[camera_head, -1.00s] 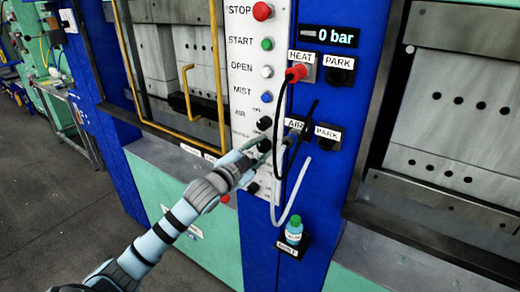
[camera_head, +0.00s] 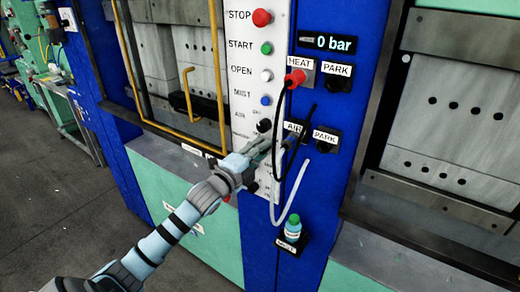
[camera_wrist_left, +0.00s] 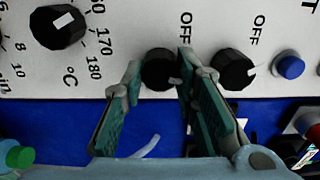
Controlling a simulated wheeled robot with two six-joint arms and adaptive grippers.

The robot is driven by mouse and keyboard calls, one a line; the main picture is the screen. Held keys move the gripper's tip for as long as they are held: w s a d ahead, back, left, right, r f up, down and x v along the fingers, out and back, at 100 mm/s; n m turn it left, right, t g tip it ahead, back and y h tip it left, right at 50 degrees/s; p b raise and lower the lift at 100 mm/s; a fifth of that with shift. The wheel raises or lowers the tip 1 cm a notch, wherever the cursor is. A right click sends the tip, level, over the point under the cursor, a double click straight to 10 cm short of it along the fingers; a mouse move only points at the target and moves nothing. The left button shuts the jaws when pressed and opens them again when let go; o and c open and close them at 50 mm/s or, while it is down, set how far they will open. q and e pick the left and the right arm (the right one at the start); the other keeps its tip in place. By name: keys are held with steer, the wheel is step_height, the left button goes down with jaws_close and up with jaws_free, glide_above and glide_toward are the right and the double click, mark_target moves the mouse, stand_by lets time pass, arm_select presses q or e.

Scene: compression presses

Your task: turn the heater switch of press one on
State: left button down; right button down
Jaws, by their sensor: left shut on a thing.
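The white control panel (camera_head: 240,75) of the press carries a column of buttons and black knobs. My left gripper (camera_head: 264,148) reaches it from the lower left, just below the black AIR knob (camera_head: 263,126). In the left wrist view, my left gripper (camera_wrist_left: 158,90) has one finger on each side of a black knob (camera_wrist_left: 158,66), shut on it. This heater switch knob lies between the AIR knob (camera_wrist_left: 232,70) and the temperature dial (camera_wrist_left: 55,27). Its white mark points to the picture's lower right; an OFF label stands above it. In the head view my gripper hides it. My right gripper is not in view.
A red HEAT plug (camera_head: 296,78) and an AIR plug (camera_head: 291,137) sit right of the panel, their hoses hanging close to my gripper. A bottle with a green cap (camera_head: 293,229) stands lower right. Yellow bars (camera_head: 188,95) are at the left.

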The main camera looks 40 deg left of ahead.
arm_select(q)
steer(key=shift+m, duration=1.5)
steer(key=c, duration=1.3)
jaws_free()
steer(key=s, duration=1.2)
steer(key=shift+d, duration=0.15)
